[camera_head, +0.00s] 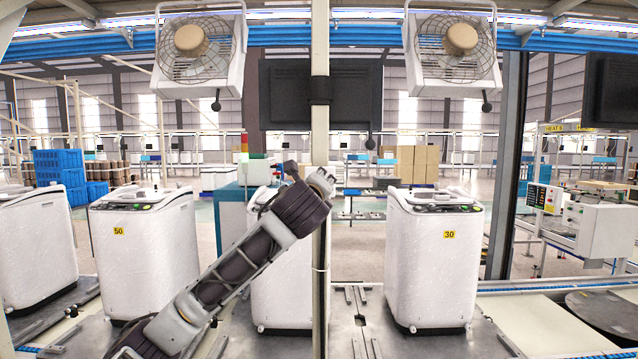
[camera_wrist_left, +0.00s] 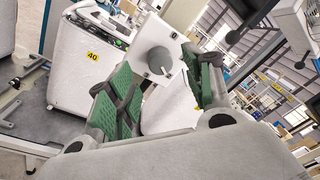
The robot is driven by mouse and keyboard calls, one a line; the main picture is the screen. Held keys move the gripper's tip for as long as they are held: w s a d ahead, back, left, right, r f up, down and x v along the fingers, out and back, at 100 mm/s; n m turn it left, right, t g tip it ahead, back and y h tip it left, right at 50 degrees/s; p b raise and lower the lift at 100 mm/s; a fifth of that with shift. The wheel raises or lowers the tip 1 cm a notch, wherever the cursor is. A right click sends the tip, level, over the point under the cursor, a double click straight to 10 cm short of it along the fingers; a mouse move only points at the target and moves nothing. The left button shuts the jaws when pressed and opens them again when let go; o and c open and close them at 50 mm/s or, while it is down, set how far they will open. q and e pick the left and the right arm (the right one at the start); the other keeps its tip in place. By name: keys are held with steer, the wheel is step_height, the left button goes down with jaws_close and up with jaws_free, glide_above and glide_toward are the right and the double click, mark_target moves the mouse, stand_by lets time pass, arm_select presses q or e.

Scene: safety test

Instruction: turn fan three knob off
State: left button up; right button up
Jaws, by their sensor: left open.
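A white box with a round grey knob (camera_wrist_left: 159,61) on its face shows in the left wrist view. My left gripper (camera_wrist_left: 157,75) is open, with a green-padded finger on each side of the knob in the picture. I cannot tell whether either finger touches it. In the head view my left gripper (camera_head: 318,181) is in front of the upright post, and I do not make out the knob there. A left fan (camera_head: 190,38) and a right fan (camera_head: 460,37) hang at the top, with no readable numbers. My right gripper is out of view.
The pale post (camera_head: 320,50) stands close to my left gripper. White washers stand on the line below, including one marked 50 (camera_head: 145,250) and one marked 30 (camera_head: 433,265). A dark screen (camera_head: 350,95) hangs behind the post. A control box (camera_head: 605,228) is at right.

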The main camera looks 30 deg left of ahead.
arm_select(q)
steer(key=shift+p+x, duration=0.4)
steer(key=shift+x, duration=1.5)
steer(key=c, duration=1)
steer(key=shift+c, duration=0.2)
steer(key=shift+f+n, duration=0.1)
steer(key=shift+n, duration=0.3)
steer(key=shift+w+d+n+y+b, duration=0.1)
steer(key=shift+n+y+b, duration=0.75)
steer(key=shift+n, duration=3.3)
steer(key=shift+d+n+y+b, duration=0.1)
steer(key=shift+n+b, duration=1.55)
steer(key=shift+n, duration=2.55)
steer(key=shift+w+n+y+b, duration=0.1)
steer(key=shift+n+y+b, duration=0.75)
steer(key=shift+n, duration=3.3)
steer(key=shift+s+h+b, duration=0.1)
steer(key=shift+h+b, duration=0.3)
